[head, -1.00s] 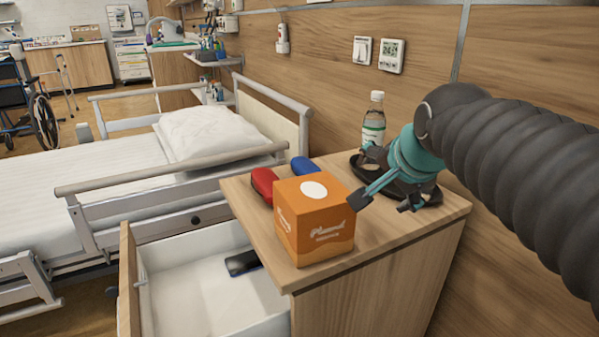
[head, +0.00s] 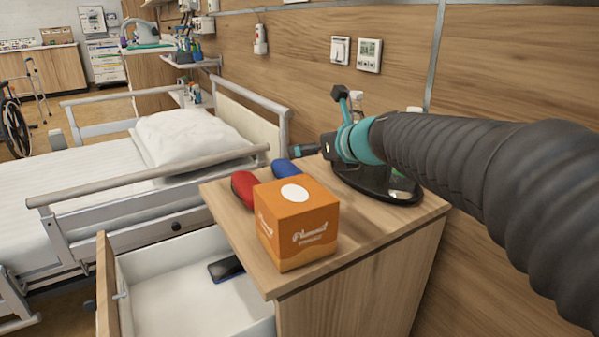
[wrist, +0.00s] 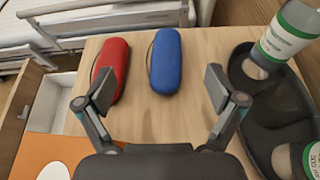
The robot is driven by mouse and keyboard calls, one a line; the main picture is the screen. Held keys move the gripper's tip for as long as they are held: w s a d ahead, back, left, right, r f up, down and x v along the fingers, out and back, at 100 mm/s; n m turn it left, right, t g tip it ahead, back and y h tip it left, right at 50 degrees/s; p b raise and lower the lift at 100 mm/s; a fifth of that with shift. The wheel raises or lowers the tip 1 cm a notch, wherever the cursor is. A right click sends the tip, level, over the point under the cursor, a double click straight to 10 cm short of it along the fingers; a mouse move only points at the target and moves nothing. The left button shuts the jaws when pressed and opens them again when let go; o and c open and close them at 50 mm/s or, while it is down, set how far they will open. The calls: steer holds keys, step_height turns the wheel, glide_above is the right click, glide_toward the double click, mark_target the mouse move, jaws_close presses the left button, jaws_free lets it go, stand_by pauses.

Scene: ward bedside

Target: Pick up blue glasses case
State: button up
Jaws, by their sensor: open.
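The blue glasses case (head: 286,170) lies on the bedside cabinet top (head: 375,216), behind the orange box and partly hidden by it in the head view. In the wrist view the blue case (wrist: 165,62) lies lengthwise ahead of my gripper, between the lines of its two fingers and apart from them. A red case (head: 244,187) lies just left of it; it also shows in the wrist view (wrist: 112,68). My gripper (wrist: 160,90) is open and empty, above the cabinet top. In the head view, my gripper (head: 325,120) is seen side-on, right of the blue case.
An orange box (head: 297,235) stands at the cabinet's front corner. A black tray (head: 385,190) holding bottles (wrist: 288,35) is on the right. An open drawer (head: 180,290) holds a dark object (head: 226,268). The bed rail (head: 150,180) runs close on the left.

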steer(key=m+b, duration=0.1)
steer(key=b, duration=0.3)
glide_toward(290, 174)
steer(key=shift+w+d+f, duration=0.2)
steer(key=shift+w+f, duration=0.15)
steer(key=shift+f, duration=0.25)
steer(key=shift+w+d+f, duration=0.2)
steer(key=shift+w+f, duration=0.2)
steer(key=shift+f, duration=0.2)
steer(key=shift+b+x, duration=0.55)
steer(key=shift+x, duration=3.25)
steer(key=shift+r, duration=0.1)
steer(key=c, duration=1.3)
